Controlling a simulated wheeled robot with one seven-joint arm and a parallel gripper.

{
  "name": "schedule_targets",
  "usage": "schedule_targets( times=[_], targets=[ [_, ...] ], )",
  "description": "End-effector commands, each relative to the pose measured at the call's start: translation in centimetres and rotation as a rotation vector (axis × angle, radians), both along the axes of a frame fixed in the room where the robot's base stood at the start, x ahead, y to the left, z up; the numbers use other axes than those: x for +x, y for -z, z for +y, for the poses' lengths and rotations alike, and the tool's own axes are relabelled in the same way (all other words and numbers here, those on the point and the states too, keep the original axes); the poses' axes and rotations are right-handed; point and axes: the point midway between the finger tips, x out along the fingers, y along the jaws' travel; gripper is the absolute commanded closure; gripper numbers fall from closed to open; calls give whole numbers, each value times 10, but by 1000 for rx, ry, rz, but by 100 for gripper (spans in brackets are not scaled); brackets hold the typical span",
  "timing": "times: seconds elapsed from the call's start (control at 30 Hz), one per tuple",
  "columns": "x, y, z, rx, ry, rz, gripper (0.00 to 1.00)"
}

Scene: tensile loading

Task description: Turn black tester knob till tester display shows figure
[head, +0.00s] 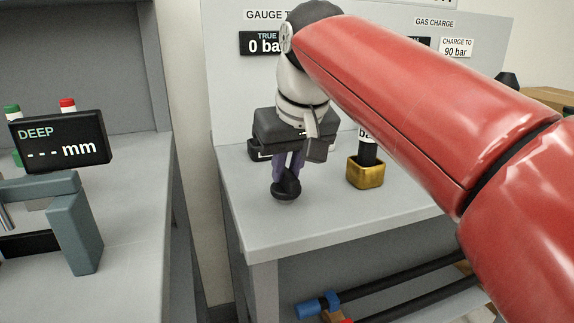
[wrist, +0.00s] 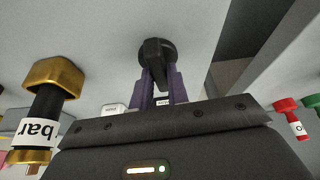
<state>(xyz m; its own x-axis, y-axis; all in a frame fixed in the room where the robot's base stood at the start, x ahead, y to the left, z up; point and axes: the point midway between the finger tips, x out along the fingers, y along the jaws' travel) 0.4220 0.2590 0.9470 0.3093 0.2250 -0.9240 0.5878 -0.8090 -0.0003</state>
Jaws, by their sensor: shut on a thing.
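The black tester knob (head: 286,190) stands on the front of the grey bench. It also shows in the wrist view (wrist: 155,52), with its raised grip bar between the fingers. My gripper (head: 287,174) points down from above, its purple fingers shut on the knob; the fingers also show in the wrist view (wrist: 159,84). A dark box (head: 258,152) sits just behind the gripper, mostly hidden, and I cannot read any figure on it. A wall display (head: 262,44) behind reads "TRUE 0 bar", partly covered by my arm.
A black cylinder in a brass base (head: 365,173) stands close right of the gripper; its label shows "bar". On the left bench, a display (head: 61,140) reads "DEEP --- mm". Dark bars with blue and red ends (head: 318,306) lie on the lower shelf. My red arm covers the right side.

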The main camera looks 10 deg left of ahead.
Motion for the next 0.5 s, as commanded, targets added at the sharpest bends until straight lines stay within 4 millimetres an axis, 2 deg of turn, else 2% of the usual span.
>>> schedule_targets(
  times=[0.5],
  targets=[
    [3,0,-2,1,-435,-1,100]
  ],
)
